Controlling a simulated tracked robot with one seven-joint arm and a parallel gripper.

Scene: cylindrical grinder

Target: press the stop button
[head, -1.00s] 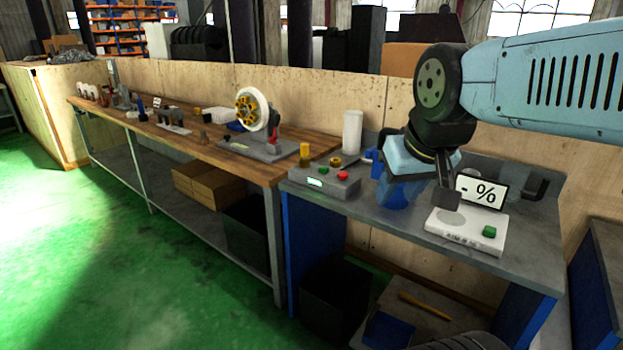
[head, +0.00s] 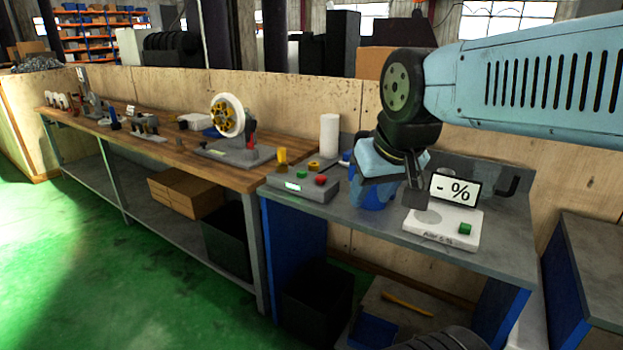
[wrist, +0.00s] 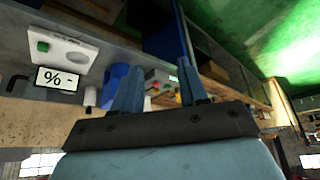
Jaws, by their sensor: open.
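A grey control box (head: 303,186) sits on the left end of the grey bench. Its top carries a red button (head: 320,180), a green button and yellow knobs; a lit display is on its front. The red button also shows, small, in the wrist view between my fingers. My gripper (wrist: 161,66) is open and empty, its two blue fingers apart and pointing toward the box from a distance. In the head view my gripper hangs over the bench, right of the box; its fingertips are hard to make out there.
A white scale (head: 442,228) with a green button and a "- %" sign (head: 455,189) stand right of my gripper. A white cylinder (head: 329,136) stands behind the box. A wheel on a stand (head: 228,117) is on the wooden bench (head: 180,152) to the left. Green floor lies in front.

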